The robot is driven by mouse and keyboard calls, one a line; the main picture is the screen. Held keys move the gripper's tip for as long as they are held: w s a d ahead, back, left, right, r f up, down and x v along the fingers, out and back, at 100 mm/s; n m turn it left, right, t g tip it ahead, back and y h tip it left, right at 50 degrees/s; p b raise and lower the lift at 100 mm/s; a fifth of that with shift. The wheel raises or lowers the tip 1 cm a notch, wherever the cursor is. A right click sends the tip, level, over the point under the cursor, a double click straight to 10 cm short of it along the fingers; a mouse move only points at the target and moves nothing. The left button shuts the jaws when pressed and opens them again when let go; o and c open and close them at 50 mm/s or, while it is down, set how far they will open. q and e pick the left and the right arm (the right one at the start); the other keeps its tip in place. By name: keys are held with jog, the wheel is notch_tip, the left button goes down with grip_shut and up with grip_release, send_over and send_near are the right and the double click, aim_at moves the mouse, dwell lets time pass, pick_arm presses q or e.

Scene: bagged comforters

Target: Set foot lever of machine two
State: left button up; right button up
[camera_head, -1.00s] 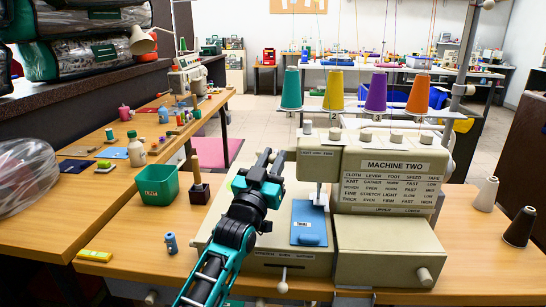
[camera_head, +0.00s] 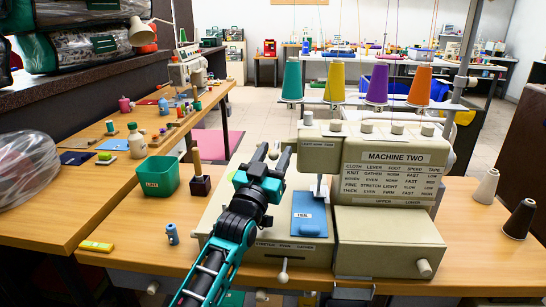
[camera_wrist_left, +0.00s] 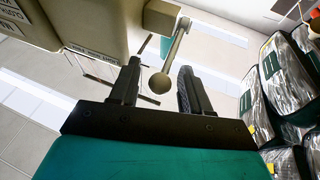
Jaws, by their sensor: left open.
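Machine two (camera_head: 390,235) is a beige sewing machine on the wooden table, with a printed settings chart (camera_head: 392,182) on its front. A small "light norm firm" label (camera_head: 319,145) is on its upper left. In the left wrist view, a lever (camera_wrist_left: 176,42) with a round ball knob (camera_wrist_left: 159,84) sticks out from the machine's housing near a label (camera_wrist_left: 93,53). My left gripper (camera_head: 275,150) is open at the machine's left side. In the wrist view its fingers (camera_wrist_left: 160,70) stand on either side of the knob, apparently not touching it. My right gripper is not in view.
Another ball-ended lever (camera_head: 283,272) hangs at the machine's front below a label. A blue cloth piece (camera_head: 309,226) lies on the machine's bed. A green bin (camera_head: 159,176) and a dark block with a wooden handle (camera_head: 199,178) stand left of my arm. Thread cones stand above.

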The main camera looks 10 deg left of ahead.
pick_arm(q)
jog(key=shift+s, duration=0.1)
jog(key=shift+s+a+f, duration=0.1)
jog(key=shift+s+f, duration=0.1)
jog(key=shift+s, duration=0.05)
jog(key=s+a+p, duration=0.2)
jog(key=s+a, duration=0.1)
jog(key=s, duration=0.9)
jog(key=shift+a, duration=0.25)
jog(key=shift+c, duration=0.4)
